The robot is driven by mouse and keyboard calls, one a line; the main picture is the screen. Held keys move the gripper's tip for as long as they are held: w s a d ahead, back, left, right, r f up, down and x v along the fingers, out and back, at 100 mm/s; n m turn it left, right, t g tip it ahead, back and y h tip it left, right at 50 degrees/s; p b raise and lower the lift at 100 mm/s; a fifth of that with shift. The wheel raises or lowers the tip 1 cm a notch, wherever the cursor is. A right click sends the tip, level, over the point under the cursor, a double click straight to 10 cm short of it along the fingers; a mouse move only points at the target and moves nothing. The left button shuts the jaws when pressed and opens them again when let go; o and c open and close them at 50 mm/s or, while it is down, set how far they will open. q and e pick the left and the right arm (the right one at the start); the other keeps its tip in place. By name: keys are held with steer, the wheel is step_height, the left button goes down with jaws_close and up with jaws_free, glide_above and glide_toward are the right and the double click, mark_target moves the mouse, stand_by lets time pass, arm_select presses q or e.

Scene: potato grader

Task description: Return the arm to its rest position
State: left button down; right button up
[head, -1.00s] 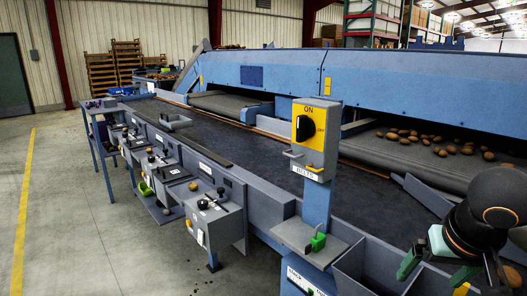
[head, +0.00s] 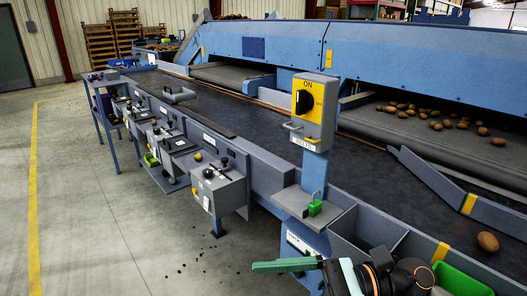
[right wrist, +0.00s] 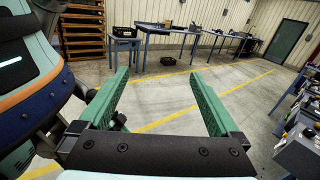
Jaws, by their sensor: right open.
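My right gripper (right wrist: 165,100) is open in the right wrist view. Its two green fingers are spread apart with nothing between them, and open floor shows beyond. In the head view the same gripper (head: 300,268) is low at the bottom, its green fingers pointing left, just in front of the lower end of the switch post. My dark right wrist shows beside it at the bottom right. My left gripper is in neither view.
A switch box (head: 314,110) with a yellow plate stands on a blue post beside the dark conveyor belt (head: 260,125). Grey control boxes (head: 218,190) line the belt's near side. A green bin (head: 462,280) and a potato (head: 488,241) are at right. The floor (head: 90,220) at left is clear.

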steer(key=w+d+m+t+y+p, duration=0.1)
steer(key=w+d+m+t, duration=0.15)
steer(key=m+t, duration=0.65)
steer(key=w+d+m+t, duration=0.1)
steer(key=w+m+t, duration=0.35)
steer(key=m, duration=0.85)
steer(key=w+d+f+m+t+h+p, duration=0.15)
steer(key=d+f+m+t+h, duration=0.35)
steer(key=f+m+h, duration=0.65)
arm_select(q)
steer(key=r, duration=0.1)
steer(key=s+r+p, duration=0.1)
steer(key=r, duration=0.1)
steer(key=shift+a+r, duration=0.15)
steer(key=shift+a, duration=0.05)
arm_select(e)
steer(key=s+d+f+m+g+h, duration=0.2)
steer(key=s+d+f+m+g, duration=0.1)
steer(key=s+f+m, duration=0.4)
steer(key=s+d+f+m+g+h, duration=0.3)
steer(key=s+f+m+g, duration=0.2)
steer(key=f+m, duration=0.8)
steer(key=s+f, duration=0.2)
steer(key=s, duration=0.1)
steer(key=shift+s+d+f, duration=0.15)
steer(key=shift+d+f, duration=0.1)
steer(key=shift+d, duration=0.1)
